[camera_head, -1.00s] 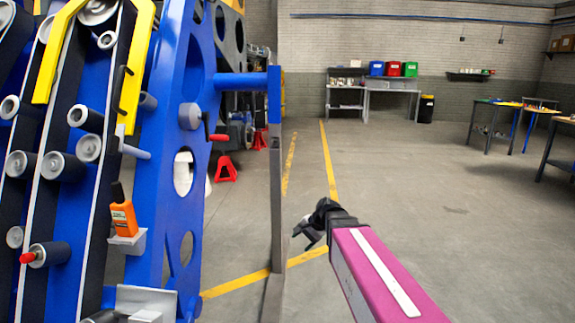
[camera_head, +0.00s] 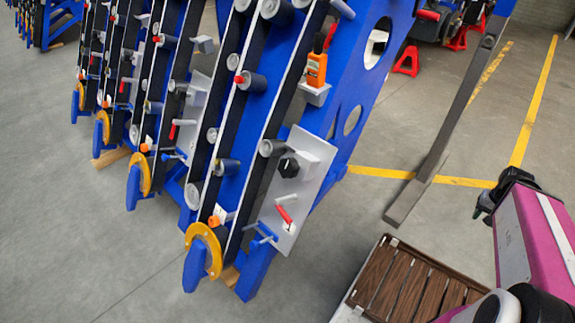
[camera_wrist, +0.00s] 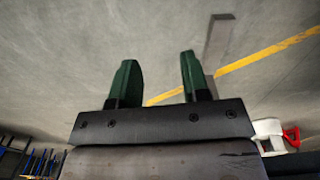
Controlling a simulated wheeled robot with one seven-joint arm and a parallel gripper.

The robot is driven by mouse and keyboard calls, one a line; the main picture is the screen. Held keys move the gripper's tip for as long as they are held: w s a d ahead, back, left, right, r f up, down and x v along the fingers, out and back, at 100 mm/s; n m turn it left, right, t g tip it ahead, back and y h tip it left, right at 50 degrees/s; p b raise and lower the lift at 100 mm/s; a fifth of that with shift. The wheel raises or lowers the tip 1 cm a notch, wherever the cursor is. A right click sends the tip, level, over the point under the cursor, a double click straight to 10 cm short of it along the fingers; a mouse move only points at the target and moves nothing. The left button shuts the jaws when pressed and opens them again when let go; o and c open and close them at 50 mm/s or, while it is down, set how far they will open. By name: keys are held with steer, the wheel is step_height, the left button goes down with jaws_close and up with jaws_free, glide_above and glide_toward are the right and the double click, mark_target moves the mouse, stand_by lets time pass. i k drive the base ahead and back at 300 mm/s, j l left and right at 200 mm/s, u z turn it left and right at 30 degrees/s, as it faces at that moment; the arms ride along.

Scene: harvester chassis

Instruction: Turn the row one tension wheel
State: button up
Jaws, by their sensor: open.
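The nearest row of the blue harvester chassis (camera_head: 365,85) carries a grey plate (camera_head: 299,205). On the plate are a black knob (camera_head: 289,167), a red-handled lever (camera_head: 284,215) and a small blue handle with several spokes (camera_head: 262,237). I cannot tell for sure which part is the row one tension wheel. My gripper (camera_wrist: 160,78) is open and empty, with two dark green fingers over bare floor in the wrist view. In the head view my gripper shows small and dark (camera_head: 490,200) at the right, well apart from the plate.
A grey post foot (camera_head: 405,203) stands on the floor between my arm and the chassis. A brown slatted deck (camera_head: 410,285) is at the bottom. An orange meter (camera_head: 317,68) sits on a chassis bracket. More rows with yellow discs (camera_head: 205,245) recede left.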

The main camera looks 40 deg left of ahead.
mark_target(288, 168)
steer(key=u, duration=0.45)
steer(key=k+u, duration=0.15)
steer(key=u, duration=0.75)
steer(key=k+u, duration=0.1)
steer(key=u, duration=0.4)
steer(key=j+u, duration=0.15)
steer(key=u, duration=0.3)
steer(key=z, duration=0.4)
steer(key=k+j+u, duration=0.1)
steer(key=j, duration=0.45)
steer(key=k+j+u, duration=0.1)
steer(key=j, duration=0.5)
